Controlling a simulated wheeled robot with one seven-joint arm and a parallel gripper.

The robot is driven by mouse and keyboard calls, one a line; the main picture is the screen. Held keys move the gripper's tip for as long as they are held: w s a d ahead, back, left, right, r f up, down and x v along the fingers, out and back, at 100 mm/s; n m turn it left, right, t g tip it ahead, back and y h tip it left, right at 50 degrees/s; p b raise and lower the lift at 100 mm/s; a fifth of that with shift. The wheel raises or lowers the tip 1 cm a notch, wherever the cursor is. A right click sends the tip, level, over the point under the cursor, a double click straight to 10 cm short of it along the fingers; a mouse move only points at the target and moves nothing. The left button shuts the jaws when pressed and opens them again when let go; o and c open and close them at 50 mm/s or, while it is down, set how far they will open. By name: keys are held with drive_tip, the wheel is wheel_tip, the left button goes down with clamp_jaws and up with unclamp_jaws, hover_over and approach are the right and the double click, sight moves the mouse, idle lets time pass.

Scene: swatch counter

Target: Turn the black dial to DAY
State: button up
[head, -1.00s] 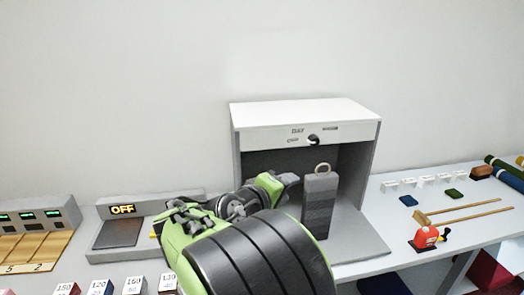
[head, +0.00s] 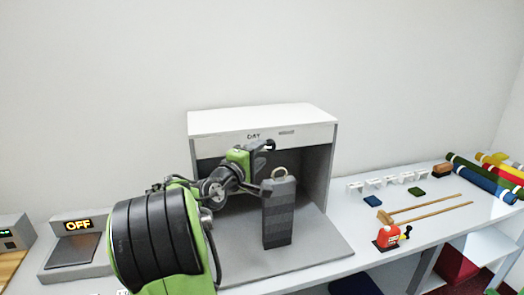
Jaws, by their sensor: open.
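The white-topped light booth (head: 262,121) stands at the back of the counter. Its front strip carries the word DAY (head: 254,136) and another small label (head: 287,132) to the right. My gripper (head: 262,149) is open, raised in front of this strip just below and right of DAY. It covers the spot where the black dial sits, so the dial is mostly or wholly hidden. I cannot tell whether the fingers touch the dial or which label it points to.
A grey striped block with a ring on top (head: 279,212) stands in the booth, close under my gripper. Left is a unit reading OFF (head: 77,225). Right are a red tool (head: 389,236), wooden sticks (head: 430,211), swatches and fabric rolls (head: 487,183).

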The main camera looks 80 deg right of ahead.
sight(270, 146)
drive_tip(key=x, duration=0.2)
drive_tip(key=shift+s+d, duration=0.1)
drive_tip(key=shift+d, duration=0.3)
clamp_jaws()
drive_tip(key=shift+a, duration=0.15)
drive_tip(key=shift+a+r, duration=0.1)
drive_tip(key=shift+r, duration=0.05)
